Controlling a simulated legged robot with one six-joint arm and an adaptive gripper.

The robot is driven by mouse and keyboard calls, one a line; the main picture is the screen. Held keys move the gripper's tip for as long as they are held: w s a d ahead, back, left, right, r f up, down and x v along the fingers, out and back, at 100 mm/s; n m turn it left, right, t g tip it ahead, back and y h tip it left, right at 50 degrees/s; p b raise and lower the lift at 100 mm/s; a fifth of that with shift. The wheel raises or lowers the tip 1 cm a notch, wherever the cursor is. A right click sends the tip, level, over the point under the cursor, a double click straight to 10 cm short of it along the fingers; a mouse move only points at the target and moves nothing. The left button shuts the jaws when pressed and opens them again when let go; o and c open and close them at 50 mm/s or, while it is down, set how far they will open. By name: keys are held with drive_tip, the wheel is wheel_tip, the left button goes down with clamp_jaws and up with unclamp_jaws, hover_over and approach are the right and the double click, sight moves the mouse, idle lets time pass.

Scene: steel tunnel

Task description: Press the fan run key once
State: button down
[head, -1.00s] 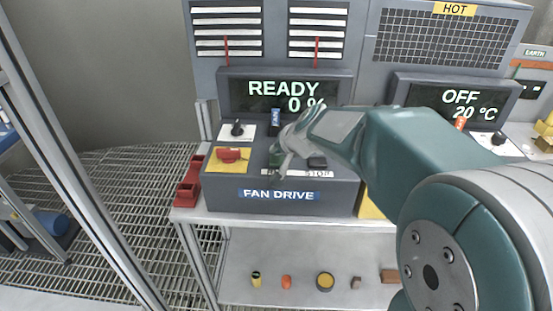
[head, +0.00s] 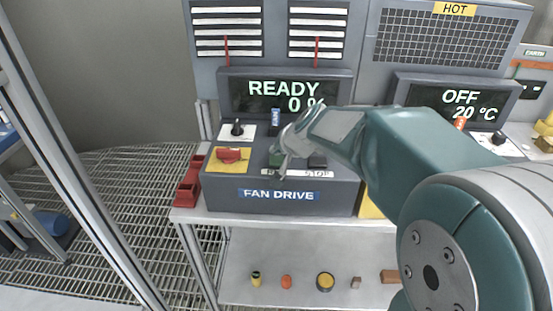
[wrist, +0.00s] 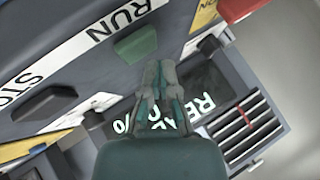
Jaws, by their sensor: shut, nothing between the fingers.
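The fan drive box (head: 225,188) stands on the bench, with a FAN DRIVE label on its front. The green run key (head: 274,160) is partly hidden by my gripper (head: 284,163) in the head view. In the wrist view the green key (wrist: 137,43) lies beside the RUN label (wrist: 122,20), just past the tips of my gripper (wrist: 159,66). My gripper is shut and empty, close to the key; I cannot tell whether it touches. The dark stop key (head: 317,161) is to the right. The fan display (head: 284,95) reads READY, 0 %.
A red knob (head: 229,155) on a yellow plate and a small black switch (head: 237,128) are on the left of the box. A heater display (head: 459,101) reads OFF, 20 °C. Red bins (head: 189,180) stand at the left edge. Small items lie on the lower shelf (head: 240,270).

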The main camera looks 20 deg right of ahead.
sight(277, 160)
drive_tip(key=shift+f, duration=0.1)
drive_tip(key=shift+f, duration=0.25)
drive_tip(key=shift+s+f, duration=0.1)
drive_tip(key=shift+f, duration=0.4)
idle(0.8)
drive_tip(key=shift+r, duration=0.9)
drive_tip(key=shift+r, duration=2.55)
